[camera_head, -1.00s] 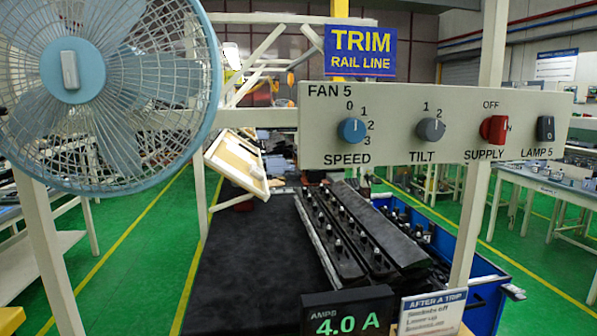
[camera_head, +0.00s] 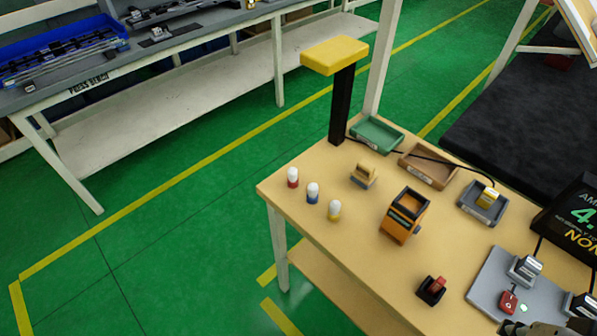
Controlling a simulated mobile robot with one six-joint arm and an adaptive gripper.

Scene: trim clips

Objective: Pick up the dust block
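A small tan block with a grey-blue lower part (camera_head: 363,176), which looks like the dust block, sits on the wooden table, left of an orange box-shaped unit (camera_head: 404,215). No label on it can be read. A dark mechanical part at the bottom right edge looks like part of my gripper (camera_head: 540,326). It is cut off by the frame, and its fingers cannot be made out. It is well apart from the tan block, toward the near right of the table.
Three white-topped pegs, red (camera_head: 293,177), blue (camera_head: 312,192) and yellow (camera_head: 334,210), stand to the left. A green tray (camera_head: 376,134), brown tray (camera_head: 428,168) and grey tray (camera_head: 483,207) lie behind. A dark post with a yellow top (camera_head: 335,56) rises at the back corner.

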